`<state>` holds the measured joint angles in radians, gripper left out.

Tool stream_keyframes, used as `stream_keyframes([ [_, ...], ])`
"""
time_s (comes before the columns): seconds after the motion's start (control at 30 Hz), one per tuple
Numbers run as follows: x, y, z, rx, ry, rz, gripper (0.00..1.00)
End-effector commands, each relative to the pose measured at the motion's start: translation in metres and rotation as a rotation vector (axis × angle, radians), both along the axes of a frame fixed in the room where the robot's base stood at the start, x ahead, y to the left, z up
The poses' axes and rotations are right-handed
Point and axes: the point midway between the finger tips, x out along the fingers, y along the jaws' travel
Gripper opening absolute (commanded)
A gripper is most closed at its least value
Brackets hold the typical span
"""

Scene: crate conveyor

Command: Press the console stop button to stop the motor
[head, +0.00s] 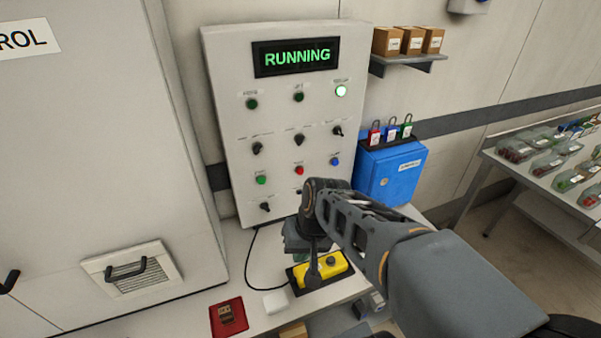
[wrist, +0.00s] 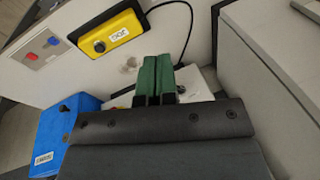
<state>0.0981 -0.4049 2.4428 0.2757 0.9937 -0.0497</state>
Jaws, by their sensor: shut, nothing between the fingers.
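The console (head: 225,100) is an upright pale panel with a display (head: 297,57) lit green, reading RUNNING. In its lower button row are a green button (head: 261,180), a red button (head: 299,170) and a blue button (head: 336,161); their labels are too small to read. My gripper (head: 302,257) is low in front of the console, below these buttons and beside a yellow box, partly hidden by my arm. In the wrist view its green fingers (wrist: 157,78) are together with nothing held. The red button is clear of the gripper.
The yellow box (head: 321,268) with a dark knob lies on the bench; it also shows in the wrist view (wrist: 112,38). A blue box (head: 390,173) with padlocks above it stands right of the console. A red mat (head: 238,322) lies at the front.

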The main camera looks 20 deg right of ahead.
Motion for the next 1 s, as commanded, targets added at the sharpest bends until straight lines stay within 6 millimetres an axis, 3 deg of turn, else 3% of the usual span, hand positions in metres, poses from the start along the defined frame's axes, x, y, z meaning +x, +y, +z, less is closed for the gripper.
stream_keyframes([
  [0.17, 0.039, 0.004, -0.015, 0.443, 0.202, -0.282, 0.00],
  [0.27, 0.073, -0.006, -0.015, 0.713, 0.239, -0.440, 0.00],
  [0.4, 0.118, -0.041, -0.017, 1.045, 0.205, -0.641, 0.00],
  [0.5, 0.142, -0.073, -0.020, 1.225, 0.146, -0.755, 0.00],
  [0.73, 0.164, -0.119, -0.025, 1.423, 0.038, -0.886, 0.00],
  [1.0, 0.167, -0.127, -0.026, 1.455, 0.014, -0.907, 0.00],
])
